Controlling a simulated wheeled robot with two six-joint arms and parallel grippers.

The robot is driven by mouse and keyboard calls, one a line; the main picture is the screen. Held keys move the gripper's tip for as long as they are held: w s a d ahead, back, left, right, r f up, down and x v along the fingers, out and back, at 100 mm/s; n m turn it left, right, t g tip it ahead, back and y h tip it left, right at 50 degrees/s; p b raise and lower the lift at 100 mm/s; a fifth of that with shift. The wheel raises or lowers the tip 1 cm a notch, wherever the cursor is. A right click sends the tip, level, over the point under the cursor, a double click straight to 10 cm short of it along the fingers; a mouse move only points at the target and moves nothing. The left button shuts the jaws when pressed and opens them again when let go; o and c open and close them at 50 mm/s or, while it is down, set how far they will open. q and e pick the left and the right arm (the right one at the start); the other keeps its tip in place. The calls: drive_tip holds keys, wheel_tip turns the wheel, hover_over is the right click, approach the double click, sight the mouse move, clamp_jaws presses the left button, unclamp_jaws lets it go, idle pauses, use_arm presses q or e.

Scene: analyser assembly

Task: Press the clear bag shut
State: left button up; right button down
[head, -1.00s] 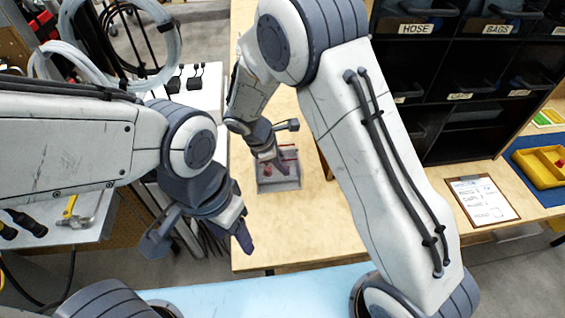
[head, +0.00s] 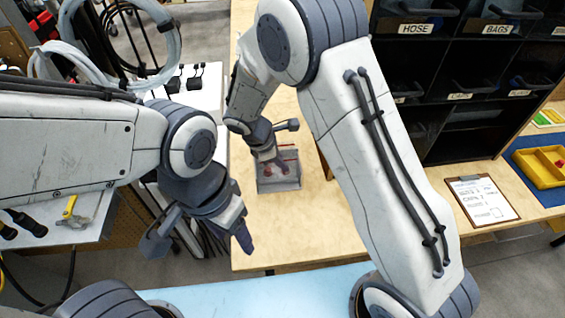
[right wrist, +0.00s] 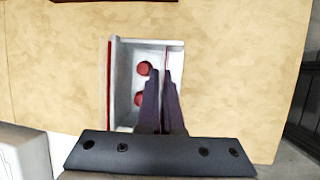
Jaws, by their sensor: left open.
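The clear bag is hard to make out. A pale, open-topped box shape with red edges (right wrist: 124,62) shows in the right wrist view, with two round red pieces (right wrist: 144,68) inside. It also shows in the head view as a small grey shape (head: 282,184) on the wooden table. My right gripper (right wrist: 161,76) points down into it, its two dark fingers close together around or beside the right-hand red edge. I cannot tell if they grip it. My left gripper (head: 199,249) is open and empty, away to the left, off the table's edge.
The wooden table (head: 256,226) is clear around the box shape. A black bin rack (head: 455,140) stands to the right, with a clipboard (head: 482,200) and a yellow tray (head: 541,172). A side bench (head: 60,230) with tools lies left.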

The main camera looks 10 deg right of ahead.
idle(0.7)
drive_tip(key=w+g+p, duration=0.1)
drive_tip(key=p, duration=0.4)
drive_tip(key=shift+w+r, duration=0.1)
drive_tip(key=shift+r, duration=0.3)
drive_tip(key=shift+w+f+p, duration=0.15)
drive_tip(key=shift+w+p, duration=0.15)
drive_tip(key=shift+p, duration=0.15)
drive_tip(key=shift+f+b, duration=0.2)
drive_tip(key=shift+b, duration=0.15)
drive_tip(key=shift+w, duration=0.15)
drive_tip(key=shift+w+a, duration=0.1)
drive_tip(key=shift+w, duration=0.05)
